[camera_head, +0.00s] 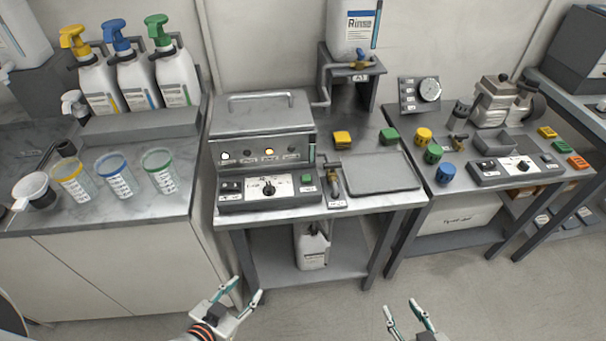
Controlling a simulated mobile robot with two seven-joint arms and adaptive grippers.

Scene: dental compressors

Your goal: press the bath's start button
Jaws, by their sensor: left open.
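The bath (262,120) is a grey metal box with a handled lid, which is closed, on the middle table. Its front control panel (240,192) has a rocker switch (231,186) at the left, a dial (268,188) in the middle and a green button (306,178) at the right. Small lamps, some lit, sit above the panel. My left gripper (248,286) is open and empty, low in front of the table and well apart from the bath. My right gripper (400,305) is open and empty, further right, in front of the table.
A valve with a handle (334,180) stands right of the panel, beside a grey flat plate (369,173). Spray bottles and cups (116,176) stand left. A second panel (517,168) is on the right table.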

